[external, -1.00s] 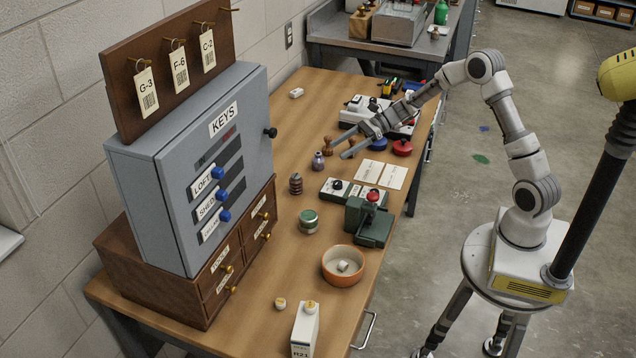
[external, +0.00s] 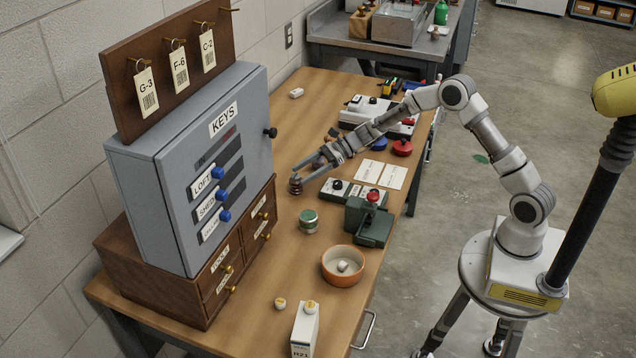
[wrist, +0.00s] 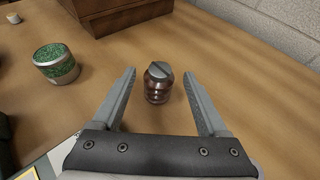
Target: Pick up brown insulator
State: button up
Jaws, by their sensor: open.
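The brown insulator (wrist: 157,87) stands upright on the wooden table in the wrist view, a ribbed brown piece with a grey slotted top. It lies between and just ahead of the fingertips of my gripper (wrist: 160,75), with a gap on each side. My gripper is open and empty. In the external view the insulator (external: 295,187) shows beside the wooden drawer unit, with my gripper (external: 300,178) right at it and partly covering it.
A green-topped tin (wrist: 56,64) stands left of the insulator in the wrist view. The wooden drawer unit (wrist: 120,12) is beyond it. A green press with a red knob (external: 371,220) and an orange bowl (external: 343,266) stand nearer. Bare table lies right of the insulator in the wrist view.

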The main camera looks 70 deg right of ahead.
aim_at(296, 176)
jog(key=x, duration=0.3)
jog(key=shift+a+f+b, duration=0.1)
jog(key=shift+b, duration=0.2)
jog(key=shift+c, duration=0.3)
grip_shut()
